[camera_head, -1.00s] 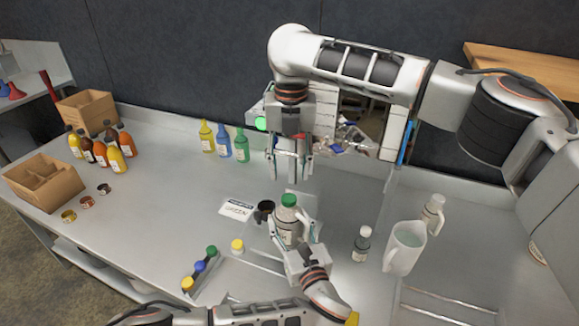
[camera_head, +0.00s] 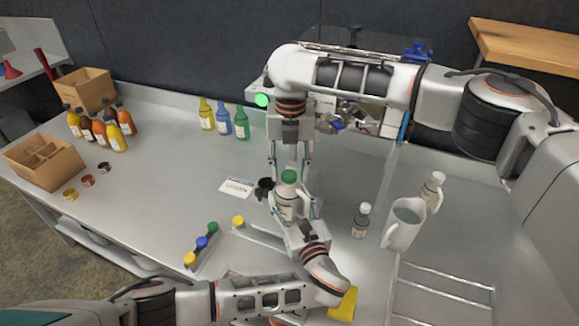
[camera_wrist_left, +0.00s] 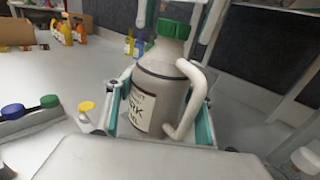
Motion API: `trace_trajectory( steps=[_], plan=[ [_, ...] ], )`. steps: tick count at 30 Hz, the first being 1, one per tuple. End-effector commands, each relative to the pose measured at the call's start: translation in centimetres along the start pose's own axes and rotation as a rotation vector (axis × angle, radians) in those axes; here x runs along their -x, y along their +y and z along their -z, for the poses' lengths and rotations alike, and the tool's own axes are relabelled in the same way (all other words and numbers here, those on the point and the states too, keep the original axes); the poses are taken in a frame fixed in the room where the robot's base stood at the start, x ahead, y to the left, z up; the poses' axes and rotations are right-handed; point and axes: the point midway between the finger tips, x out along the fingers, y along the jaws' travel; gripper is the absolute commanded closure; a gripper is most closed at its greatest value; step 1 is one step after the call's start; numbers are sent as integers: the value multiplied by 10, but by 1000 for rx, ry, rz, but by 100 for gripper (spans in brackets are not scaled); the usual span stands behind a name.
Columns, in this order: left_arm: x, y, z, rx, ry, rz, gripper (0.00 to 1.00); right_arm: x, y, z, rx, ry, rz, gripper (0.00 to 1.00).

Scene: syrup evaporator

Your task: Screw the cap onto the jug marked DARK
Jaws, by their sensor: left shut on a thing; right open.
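The grey jug (camera_head: 285,204) stands upright near the table's middle with a green cap (camera_head: 289,176) on its mouth. In the left wrist view its label (camera_wrist_left: 138,105) shows letters ending in "RK", and the green cap (camera_wrist_left: 174,28) sits on top; I cannot tell how tightly. My left gripper (camera_head: 290,214) is shut on the jug's body from the near side, the handle (camera_wrist_left: 190,100) to the right. My right gripper (camera_head: 290,168) points down from above, open, its fingers on either side of the cap with gaps visible.
A dark cup (camera_head: 264,189) stands close left of the jug. A rack with green (camera_head: 213,228), blue and yellow caps lies front left.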

Motion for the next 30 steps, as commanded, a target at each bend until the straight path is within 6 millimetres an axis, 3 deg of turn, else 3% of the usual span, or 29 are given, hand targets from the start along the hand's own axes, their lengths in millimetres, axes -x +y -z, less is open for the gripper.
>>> trace_trajectory(
  steps=[2, 6, 16, 30],
  plan=[
    [0, 1, 0, -1, -1, -2, 100, 0, 0, 0, 0, 0, 0, 65],
    [-1, 1, 0, -1, -1, -2, 100, 0, 0, 0, 0, 0, 0, 99],
    [-1, 1, 0, -1, -1, -2, 100, 0, 0, 0, -88, 1, 0, 100],
    [-1, 1, 0, -1, -1, -2, 100, -1, 0, 0, -783, 0, 1, 100]
  ],
)
